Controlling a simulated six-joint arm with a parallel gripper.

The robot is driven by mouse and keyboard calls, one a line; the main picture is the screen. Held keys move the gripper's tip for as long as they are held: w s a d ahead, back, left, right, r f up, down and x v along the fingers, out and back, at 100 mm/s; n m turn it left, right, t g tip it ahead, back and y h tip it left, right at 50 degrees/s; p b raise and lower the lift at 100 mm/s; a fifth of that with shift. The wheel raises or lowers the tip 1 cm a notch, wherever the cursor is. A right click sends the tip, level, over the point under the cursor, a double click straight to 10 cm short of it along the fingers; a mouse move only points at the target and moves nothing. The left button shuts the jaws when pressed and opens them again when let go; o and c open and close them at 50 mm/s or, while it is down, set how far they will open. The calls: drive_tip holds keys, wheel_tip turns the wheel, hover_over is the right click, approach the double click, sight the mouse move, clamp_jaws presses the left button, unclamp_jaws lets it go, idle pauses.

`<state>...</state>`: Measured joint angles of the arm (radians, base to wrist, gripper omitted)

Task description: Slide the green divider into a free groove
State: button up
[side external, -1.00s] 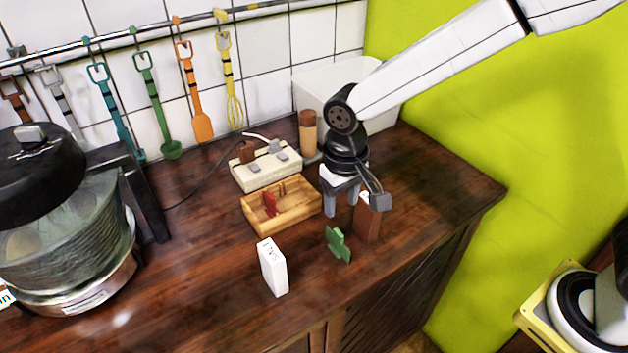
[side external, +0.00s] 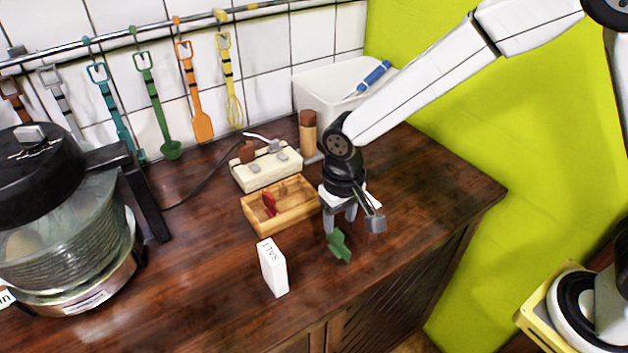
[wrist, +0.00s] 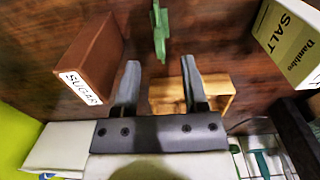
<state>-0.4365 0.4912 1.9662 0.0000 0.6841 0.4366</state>
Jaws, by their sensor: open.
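The green divider (side external: 339,246) stands on the counter in front of my gripper, to the right of the salt box. In the wrist view the divider (wrist: 160,32) shows just beyond the fingertips, roughly in line with the gap between them. My gripper (side external: 340,228) is open and empty, pointing down close behind the divider; its two fingers (wrist: 160,72) are spread in the wrist view. The wooden box (side external: 297,211) with grooves lies to the left of my gripper, with a red divider (side external: 269,203) standing in its left part. The box (wrist: 218,92) is partly hidden behind my fingers in the wrist view.
A white salt box (side external: 272,267) stands left of the divider. A brown sugar box (wrist: 96,60) stands close to my gripper. A power strip (side external: 266,167) and a pepper mill (side external: 308,134) are behind the wooden box.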

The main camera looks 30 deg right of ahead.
sight(339, 232)
drive_tip(key=shift+f, duration=1.75)
clamp_jaws()
